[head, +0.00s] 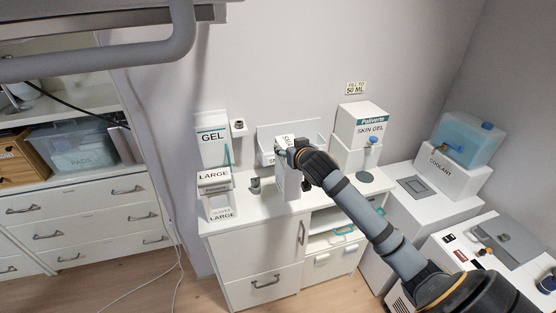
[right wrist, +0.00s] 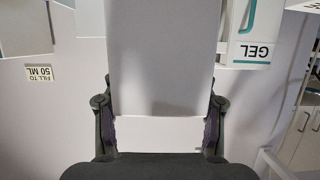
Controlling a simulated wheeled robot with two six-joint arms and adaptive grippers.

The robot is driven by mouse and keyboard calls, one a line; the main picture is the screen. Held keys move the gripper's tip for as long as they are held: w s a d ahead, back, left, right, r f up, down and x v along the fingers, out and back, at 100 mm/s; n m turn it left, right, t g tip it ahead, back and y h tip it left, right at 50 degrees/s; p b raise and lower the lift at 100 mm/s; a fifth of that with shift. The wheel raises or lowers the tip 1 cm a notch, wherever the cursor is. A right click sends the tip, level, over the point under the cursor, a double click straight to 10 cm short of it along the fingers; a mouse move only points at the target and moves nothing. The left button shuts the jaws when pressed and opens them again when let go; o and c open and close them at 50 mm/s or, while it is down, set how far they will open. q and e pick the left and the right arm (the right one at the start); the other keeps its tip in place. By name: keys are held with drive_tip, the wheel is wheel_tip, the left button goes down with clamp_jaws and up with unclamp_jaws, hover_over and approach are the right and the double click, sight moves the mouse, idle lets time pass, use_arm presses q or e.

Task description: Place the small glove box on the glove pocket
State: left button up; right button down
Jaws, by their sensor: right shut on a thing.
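The small glove box (head: 289,183) is a white carton with partly hidden lettering on its top face. My right gripper (head: 294,154) is shut on it and holds it at the cabinet's back, in front of the white glove pocket (head: 312,128). In the right wrist view the box (right wrist: 165,60) is a plain pale panel between the two fingers (right wrist: 160,130). The gripper and box hide much of the pocket, so I cannot tell whether they touch. My left gripper is not in view.
On the cabinet top (head: 240,210), a GEL box (head: 212,150) and a LARGE carton (head: 215,178) stand left. A small grey cup (head: 255,185) sits near the box. A grey rail (head: 100,62) crosses the upper left.

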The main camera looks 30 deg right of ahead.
drive_tip(key=x, duration=0.1)
drive_tip(key=p+x, duration=0.1)
drive_tip(key=x, duration=0.1)
drive_tip(key=shift+w+a, duration=0.3)
drive_tip(key=shift+w, duration=0.1)
drive_tip(key=w+f+p, duration=0.3)
drive_tip(key=w+f, duration=0.1)
drive_tip(key=f, duration=0.5)
drive_tip(key=shift+w+d+f, duration=0.2)
drive_tip(key=shift+w+d, duration=0.1)
drive_tip(key=shift+w, duration=0.1)
drive_tip(key=shift+f, duration=0.2)
drive_tip(key=shift+c, duration=2.2)
unclamp_jaws()
drive_tip(key=shift+r, duration=0.1)
